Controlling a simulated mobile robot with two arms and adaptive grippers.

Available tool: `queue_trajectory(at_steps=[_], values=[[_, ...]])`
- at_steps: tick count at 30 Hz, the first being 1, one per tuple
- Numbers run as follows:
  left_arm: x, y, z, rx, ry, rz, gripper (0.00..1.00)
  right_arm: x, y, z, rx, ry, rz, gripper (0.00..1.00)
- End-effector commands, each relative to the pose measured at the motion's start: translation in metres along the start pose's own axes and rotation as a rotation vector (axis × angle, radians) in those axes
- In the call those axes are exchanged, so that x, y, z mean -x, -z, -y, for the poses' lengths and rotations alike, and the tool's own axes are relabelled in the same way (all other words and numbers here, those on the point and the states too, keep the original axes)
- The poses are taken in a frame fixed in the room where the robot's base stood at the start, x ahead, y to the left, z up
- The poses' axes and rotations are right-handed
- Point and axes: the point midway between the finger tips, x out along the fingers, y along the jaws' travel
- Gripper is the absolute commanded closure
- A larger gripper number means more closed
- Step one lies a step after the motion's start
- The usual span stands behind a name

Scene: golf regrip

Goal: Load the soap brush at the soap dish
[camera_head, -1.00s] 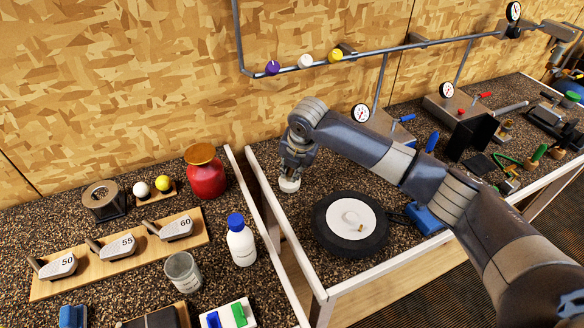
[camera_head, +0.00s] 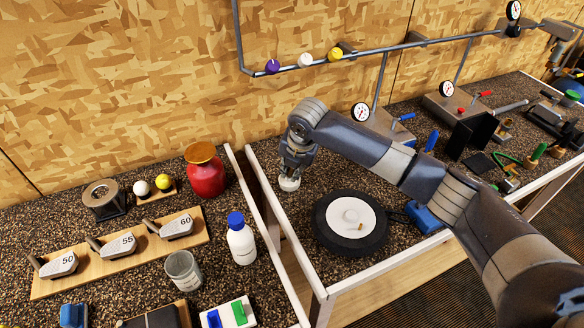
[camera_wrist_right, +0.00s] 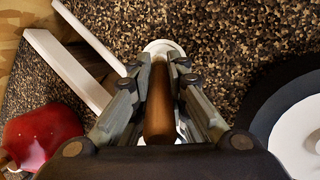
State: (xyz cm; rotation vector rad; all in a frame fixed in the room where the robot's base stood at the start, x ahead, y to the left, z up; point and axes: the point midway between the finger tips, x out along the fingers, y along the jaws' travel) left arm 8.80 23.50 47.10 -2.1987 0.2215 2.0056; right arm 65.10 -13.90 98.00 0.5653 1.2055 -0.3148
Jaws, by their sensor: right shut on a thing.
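My right gripper (camera_head: 292,166) is shut on the brown, round handle of the soap brush (camera_wrist_right: 160,105), which runs between the fingers in the right wrist view. The gripper points down at the bench at the left end of the framed section. My left gripper is not in view.
A black round plate with a white disc (camera_head: 338,213) lies to the right of the gripper. A pale wooden rail (camera_head: 262,205) stands to the left. Beyond it are a red jar (camera_head: 205,176) and a white bottle with a blue cap (camera_head: 241,245). A pipe (camera_head: 390,48) runs along the wall.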

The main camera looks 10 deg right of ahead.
Motion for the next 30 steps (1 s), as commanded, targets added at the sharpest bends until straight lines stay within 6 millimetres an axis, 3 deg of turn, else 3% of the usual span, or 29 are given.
queue_trajectory(at_steps=[30], values=[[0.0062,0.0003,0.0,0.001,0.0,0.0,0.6,-0.0018,0.0013,0.0008,0.001,0.002,-0.002,1.0]])
